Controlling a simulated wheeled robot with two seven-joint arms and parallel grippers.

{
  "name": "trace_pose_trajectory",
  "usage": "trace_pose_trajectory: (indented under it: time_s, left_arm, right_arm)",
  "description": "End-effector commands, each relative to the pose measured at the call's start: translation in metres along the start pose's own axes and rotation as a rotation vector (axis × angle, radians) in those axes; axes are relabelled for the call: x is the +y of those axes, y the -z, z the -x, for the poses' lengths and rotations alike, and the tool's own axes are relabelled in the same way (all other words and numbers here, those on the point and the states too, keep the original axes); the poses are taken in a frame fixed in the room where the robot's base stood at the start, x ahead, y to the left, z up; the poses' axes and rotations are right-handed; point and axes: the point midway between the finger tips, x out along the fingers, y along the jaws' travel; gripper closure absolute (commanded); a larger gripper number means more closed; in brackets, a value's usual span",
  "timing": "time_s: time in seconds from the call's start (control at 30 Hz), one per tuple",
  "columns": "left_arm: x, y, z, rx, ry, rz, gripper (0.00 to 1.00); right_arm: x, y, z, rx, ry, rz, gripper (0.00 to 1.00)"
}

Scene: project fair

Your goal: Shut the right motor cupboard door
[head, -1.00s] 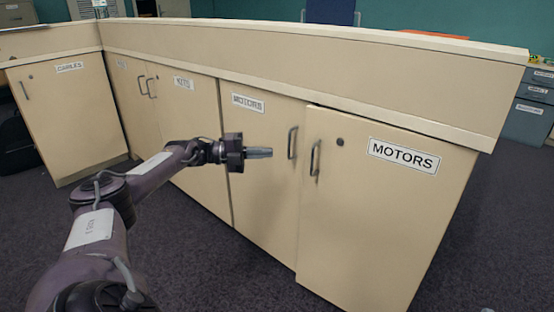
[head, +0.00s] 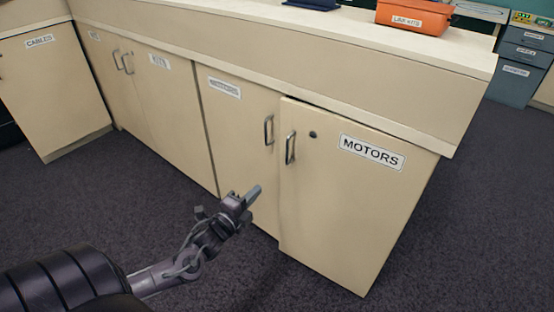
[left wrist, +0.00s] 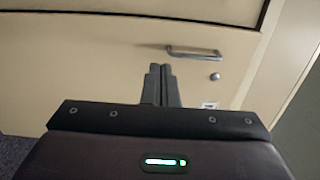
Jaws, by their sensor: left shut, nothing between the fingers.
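The right motor cupboard door (head: 335,215) is a cream panel with a MOTORS label (head: 372,152), a dark round lock and a metal handle (head: 290,147) near its left edge. It stands slightly proud of its neighbour, with a dark gap along its top, so it looks a little ajar. My left gripper (head: 254,191) is shut and empty, in front of the left motor door (head: 240,130), just left of the right door's edge. The left wrist view shows the shut fingers (left wrist: 161,82) before a cream door with a handle (left wrist: 195,52) and lock. Contact cannot be told. My right gripper is out of view.
The counter top (head: 300,30) overhangs the doors and holds an orange box (head: 413,16). Kits doors (head: 170,110) and a cables door (head: 50,95) stand to the left. Grey drawers (head: 520,65) are at the far right. The carpet in front is clear.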

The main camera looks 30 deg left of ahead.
Motion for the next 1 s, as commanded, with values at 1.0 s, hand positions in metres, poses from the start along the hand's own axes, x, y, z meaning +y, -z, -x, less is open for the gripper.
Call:
trace_pose_trajectory:
  time_s: [1.0]
  left_arm:
    - [0.001, 0.001, -0.138, 0.001, -0.001, 0.000, 1.00]
  right_arm:
    - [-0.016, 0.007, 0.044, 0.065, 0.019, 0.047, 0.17]
